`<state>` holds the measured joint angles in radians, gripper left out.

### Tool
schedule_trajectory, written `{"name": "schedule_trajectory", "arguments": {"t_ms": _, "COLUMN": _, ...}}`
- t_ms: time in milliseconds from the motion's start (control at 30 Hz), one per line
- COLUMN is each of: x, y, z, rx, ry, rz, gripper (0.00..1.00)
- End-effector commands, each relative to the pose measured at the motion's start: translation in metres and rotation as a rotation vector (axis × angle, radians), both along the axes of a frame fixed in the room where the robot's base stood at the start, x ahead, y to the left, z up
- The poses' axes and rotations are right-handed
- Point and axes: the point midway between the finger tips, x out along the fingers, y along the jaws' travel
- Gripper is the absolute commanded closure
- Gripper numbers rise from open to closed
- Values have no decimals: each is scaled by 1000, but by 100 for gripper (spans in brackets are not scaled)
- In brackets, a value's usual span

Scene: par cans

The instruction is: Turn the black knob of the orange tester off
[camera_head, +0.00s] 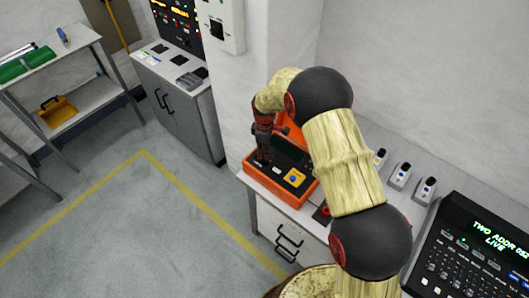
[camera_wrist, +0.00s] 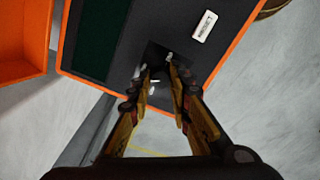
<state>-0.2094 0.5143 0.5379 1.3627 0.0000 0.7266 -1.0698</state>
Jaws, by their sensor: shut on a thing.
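The orange tester (camera_head: 277,185) sits open on the desk in the head view, its lid standing up at the back. In the wrist view the tester's orange edge (camera_wrist: 108,97) frames the dark panel, with a dark green screen at upper left and a white label. My gripper (camera_wrist: 160,65) points down at the panel, its fingertips close around the black knob (camera_wrist: 157,53). The knob is mostly hidden between the fingers, so its pointer direction is unclear.
Several small grey devices (camera_head: 400,176) stand on the desk right of my arm. A black console (camera_head: 474,250) with a lit green display is at the right. A grey cabinet (camera_head: 181,100) and a shelf (camera_head: 48,62) stand at the left. The floor between is clear.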

Motion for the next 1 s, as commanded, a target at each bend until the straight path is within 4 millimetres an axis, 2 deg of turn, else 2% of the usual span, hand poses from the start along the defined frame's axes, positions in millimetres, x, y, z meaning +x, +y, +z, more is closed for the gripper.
{"name": "schedule_trajectory", "arguments": {"t_ms": 700, "x": 1, "y": 0, "z": 1, "rx": 0, "ry": -3, "rz": 676, "gripper": 100}}
{"name": "schedule_trajectory", "arguments": {"t_ms": 1000, "x": 1, "y": 0, "z": 1, "rx": -1, "ry": -3, "rz": 914, "gripper": 100}}
